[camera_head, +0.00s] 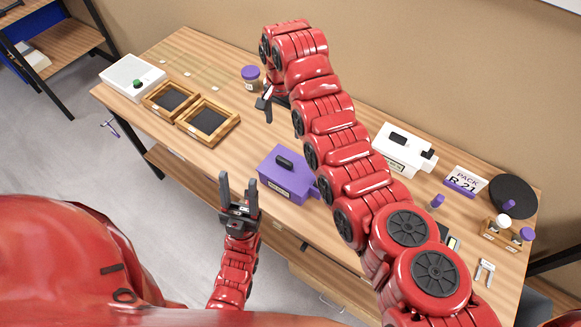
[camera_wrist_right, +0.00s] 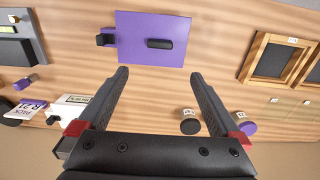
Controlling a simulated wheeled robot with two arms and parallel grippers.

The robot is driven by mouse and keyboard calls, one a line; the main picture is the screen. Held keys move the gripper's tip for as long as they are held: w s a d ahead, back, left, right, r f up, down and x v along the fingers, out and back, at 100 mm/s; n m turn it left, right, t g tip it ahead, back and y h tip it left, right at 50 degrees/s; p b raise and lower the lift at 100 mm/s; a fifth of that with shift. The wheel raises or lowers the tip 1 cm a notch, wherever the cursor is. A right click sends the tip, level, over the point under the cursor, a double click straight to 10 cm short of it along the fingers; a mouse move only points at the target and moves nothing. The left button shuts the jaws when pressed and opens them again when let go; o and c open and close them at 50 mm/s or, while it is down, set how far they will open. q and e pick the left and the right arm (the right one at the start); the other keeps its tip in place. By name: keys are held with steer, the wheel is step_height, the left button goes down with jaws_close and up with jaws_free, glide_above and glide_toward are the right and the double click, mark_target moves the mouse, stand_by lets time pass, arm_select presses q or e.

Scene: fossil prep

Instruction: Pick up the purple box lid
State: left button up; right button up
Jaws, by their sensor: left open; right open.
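The purple box lid (camera_head: 287,166) with its black handle sits on the purple box (camera_head: 283,188) near the front middle of the table. The lid also shows from above in the right wrist view (camera_wrist_right: 130,38), just beyond my fingertips. My right gripper (camera_head: 266,104) is behind the box in the head view, partly hidden by its arm; it also shows in the wrist view (camera_wrist_right: 158,72), open and empty. My left gripper (camera_head: 238,186) is open and empty, with its fingers up, just left of the box and apart from it.
Wooden frames (camera_head: 209,121) and a white device (camera_head: 132,77) stand left. A purple-lidded jar (camera_head: 251,78) is at the back. A white machine (camera_head: 403,149), a PACK R-21 sign (camera_head: 465,181) and a black disc (camera_head: 512,196) are right. Bare table lies between frames and box.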

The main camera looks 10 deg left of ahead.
steer(key=b, duration=0.4)
glide_toward(284, 160)
step_height(284, 160, down, 2)
steer(key=p, duration=0.2)
steer(key=shift+w+d+f+p, duration=0.1)
steer(key=shift+w+f+p, duration=0.05)
steer(key=shift+f+p, duration=0.15)
steer(key=f+p, duration=0.2)
steer(key=f, duration=0.2)
steer(key=shift+s, duration=0.2)
steer(key=shift+f, duration=1.05)
steer(key=shift+r, duration=0.1)
steer(key=shift+c, duration=0.2)
steer(key=c, duration=1.3)
steer(key=shift+r, duration=0.15)
